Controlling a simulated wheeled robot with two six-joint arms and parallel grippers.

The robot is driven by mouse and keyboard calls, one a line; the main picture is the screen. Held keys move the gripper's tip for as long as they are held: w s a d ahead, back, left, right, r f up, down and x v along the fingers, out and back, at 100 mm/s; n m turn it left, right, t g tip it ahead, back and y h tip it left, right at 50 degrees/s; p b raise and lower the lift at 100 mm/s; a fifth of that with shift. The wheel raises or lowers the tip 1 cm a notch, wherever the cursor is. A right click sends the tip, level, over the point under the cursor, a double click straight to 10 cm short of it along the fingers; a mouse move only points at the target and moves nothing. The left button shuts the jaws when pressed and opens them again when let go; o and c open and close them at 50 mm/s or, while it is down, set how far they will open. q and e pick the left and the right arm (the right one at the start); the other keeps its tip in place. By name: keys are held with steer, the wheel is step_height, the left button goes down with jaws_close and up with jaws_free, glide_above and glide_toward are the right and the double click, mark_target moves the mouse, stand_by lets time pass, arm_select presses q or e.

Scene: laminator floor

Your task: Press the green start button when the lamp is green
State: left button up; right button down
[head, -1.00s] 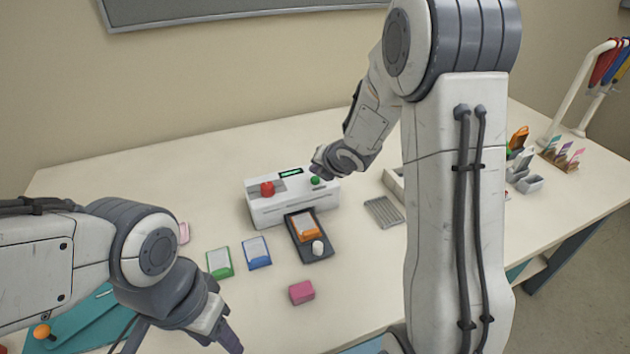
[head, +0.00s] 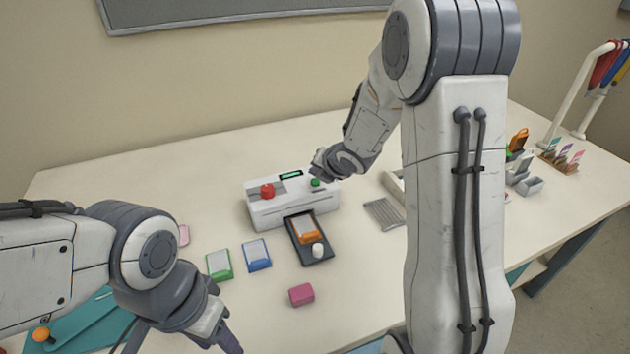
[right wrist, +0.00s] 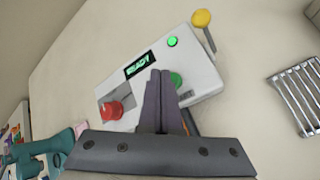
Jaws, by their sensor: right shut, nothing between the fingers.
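The white laminator (head: 290,208) stands mid-table. Its display (right wrist: 137,65) reads READY in green. A round green lamp (right wrist: 172,41) is lit beside the display in the right wrist view. The green start button (right wrist: 176,79) is on the top; it also shows in the head view (head: 315,183). A red knob (right wrist: 113,108) is at its other end. My right gripper (right wrist: 161,74) is shut and empty, its tips beside the green button in the picture; I cannot tell whether they touch it. My left gripper (head: 185,345) is low at left, fingers apart, partly cut off.
A dark tray (head: 323,255) in front of the laminator holds an orange-edged pouch (head: 306,230) and a white knob. Green (head: 219,264) and blue (head: 256,254) pouches and a pink block (head: 301,295) lie nearby. A metal rack (head: 384,213) is right of the laminator.

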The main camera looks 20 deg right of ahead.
stand_by(0.8)
steer(key=shift+f+b, duration=0.4)
steer(key=shift+b, duration=0.15)
